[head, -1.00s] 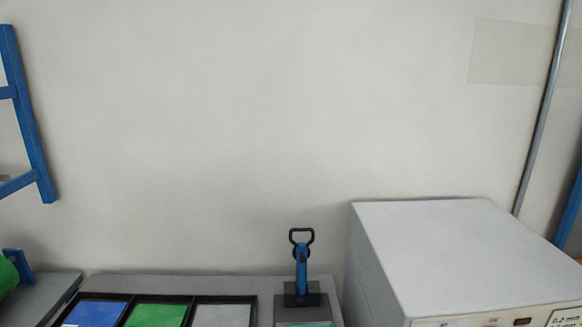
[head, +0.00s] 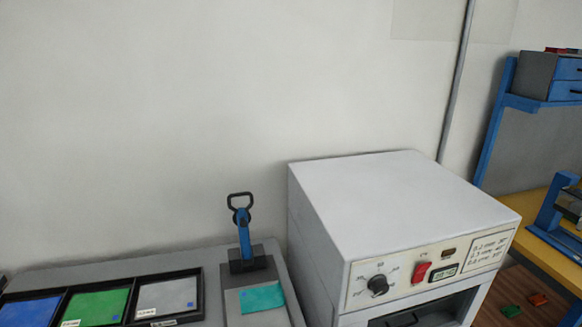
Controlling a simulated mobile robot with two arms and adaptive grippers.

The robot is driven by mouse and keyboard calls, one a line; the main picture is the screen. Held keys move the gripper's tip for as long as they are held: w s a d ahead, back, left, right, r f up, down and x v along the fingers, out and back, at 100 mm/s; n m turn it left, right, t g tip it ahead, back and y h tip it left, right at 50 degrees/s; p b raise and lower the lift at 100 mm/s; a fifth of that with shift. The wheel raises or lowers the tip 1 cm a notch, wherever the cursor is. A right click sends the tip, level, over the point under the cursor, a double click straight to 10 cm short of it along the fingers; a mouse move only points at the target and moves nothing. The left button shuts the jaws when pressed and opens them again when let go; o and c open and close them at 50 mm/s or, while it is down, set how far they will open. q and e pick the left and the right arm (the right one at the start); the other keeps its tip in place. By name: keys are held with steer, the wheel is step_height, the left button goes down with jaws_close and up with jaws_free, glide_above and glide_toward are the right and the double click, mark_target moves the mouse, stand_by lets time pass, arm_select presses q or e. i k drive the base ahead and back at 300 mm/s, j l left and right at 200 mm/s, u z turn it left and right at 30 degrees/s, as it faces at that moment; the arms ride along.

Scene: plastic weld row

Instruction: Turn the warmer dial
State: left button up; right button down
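The warmer (head: 410,205) is a white box at the right of the head view. Its front panel carries a black dial (head: 377,284) with a printed scale around it. To the right of the dial are a red switch (head: 421,272), a small dark display (head: 443,274) and a label with handwritten lines (head: 489,250). An opening with a dark interior (head: 420,314) shows below the panel, cut off by the bottom edge. Neither of my grippers is in view.
Left of the warmer, a grey bench holds a press with a blue lever (head: 244,232) and a teal piece (head: 262,298). A black tray (head: 66,306) has blue, green and grey sheets. At right are a yellow-topped bench (head: 530,212) and green and orange pieces (head: 511,311) lower down.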

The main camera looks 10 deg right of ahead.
mark_target(378, 285)
steer(key=z, duration=1.35)
